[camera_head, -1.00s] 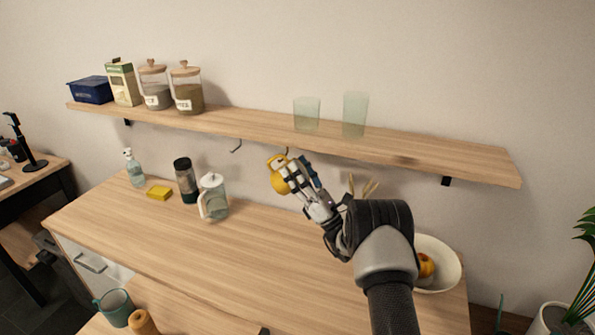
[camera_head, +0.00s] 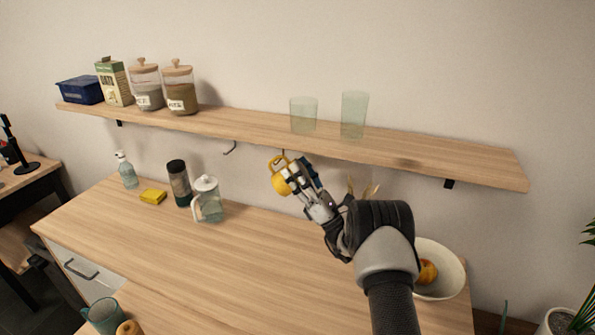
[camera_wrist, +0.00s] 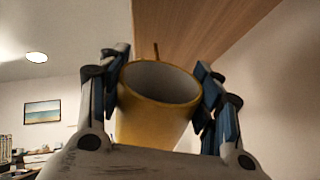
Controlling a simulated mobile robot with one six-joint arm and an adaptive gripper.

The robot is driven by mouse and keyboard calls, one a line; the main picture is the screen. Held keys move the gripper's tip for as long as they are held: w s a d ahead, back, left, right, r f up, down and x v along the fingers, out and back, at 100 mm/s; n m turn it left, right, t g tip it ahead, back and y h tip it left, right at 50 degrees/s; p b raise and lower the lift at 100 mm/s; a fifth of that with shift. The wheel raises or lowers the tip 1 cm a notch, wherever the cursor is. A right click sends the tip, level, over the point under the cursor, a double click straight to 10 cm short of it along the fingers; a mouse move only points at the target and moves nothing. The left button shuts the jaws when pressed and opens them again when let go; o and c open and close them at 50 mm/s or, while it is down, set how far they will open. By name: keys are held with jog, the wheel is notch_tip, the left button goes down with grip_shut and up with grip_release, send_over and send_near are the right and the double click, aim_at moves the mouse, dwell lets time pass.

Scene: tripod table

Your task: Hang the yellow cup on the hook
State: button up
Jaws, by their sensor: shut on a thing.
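The yellow cup (camera_head: 281,184) is held off the counter, just below the wooden shelf, with its handle upward in the head view. My gripper (camera_head: 301,176) is shut on it. In the wrist view the cup (camera_wrist: 155,122) sits between both fingers of my gripper (camera_wrist: 160,95), its open mouth facing up in that picture. One hook (camera_head: 230,148) hangs under the shelf to the left of the cup. Another hook (camera_head: 283,152) is at the cup's handle, partly hidden; I cannot tell whether they touch. A thin hook or rod (camera_wrist: 156,50) shows above the cup's rim in the wrist view.
The shelf (camera_head: 420,158) runs just above my gripper and carries jars and two glasses (camera_head: 303,115). Below, the counter (camera_head: 230,265) holds a glass pitcher (camera_head: 208,200), a dark bottle (camera_head: 179,184), and a bowl (camera_head: 447,278) at right. The counter's middle is clear.

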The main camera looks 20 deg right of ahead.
jog(key=shift+r, duration=0.1)
jog(key=o, duration=1.3)
